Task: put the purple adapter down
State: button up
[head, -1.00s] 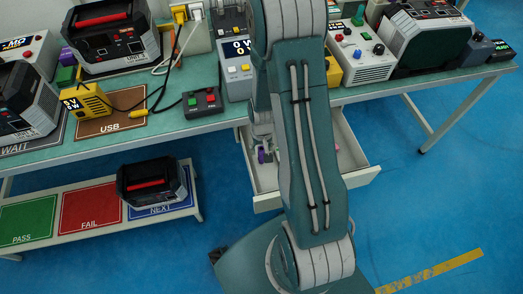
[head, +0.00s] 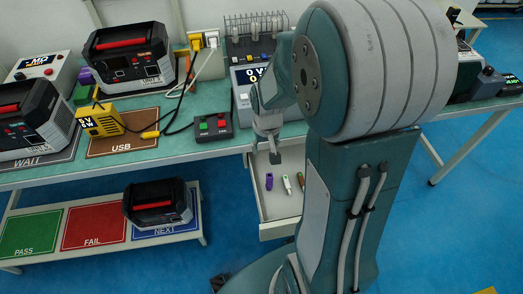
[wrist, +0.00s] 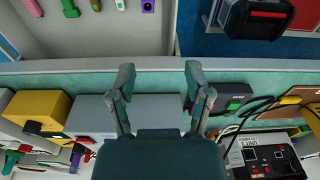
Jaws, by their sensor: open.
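The purple adapter (head: 267,181) lies in the open drawer (head: 280,229), near its left side. It also shows at the top edge of the wrist view (wrist: 148,5), partly cut off. My gripper (wrist: 158,78) is open, with nothing between its two fingers. In the wrist view its fingers are over the bench edge, apart from the adapter. In the head view my gripper (head: 274,157) is small and above the back of the drawer.
A white-and-green stick (head: 287,184) and a brown item (head: 301,181) lie beside the adapter. A button box (head: 208,127) and a yellow charger (head: 100,120) stand on the bench. A black unit (head: 158,203) sits on the low shelf's NEXT mat.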

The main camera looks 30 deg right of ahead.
jog(key=s+a+r+n+t, duration=0.1)
jog(key=s+a+r, duration=0.3)
jog(key=r, duration=0.5)
jog(key=s+a+r+n+t, duration=0.1)
jog(key=s+a+r+t, duration=0.2)
jog(key=s+r, duration=0.5)
jog(key=shift+s+a+r+n+t, duration=0.3)
jog(key=shift+s+a+r, duration=0.1)
jog(key=shift+a+r, duration=0.5)
jog(key=shift+d, duration=0.15)
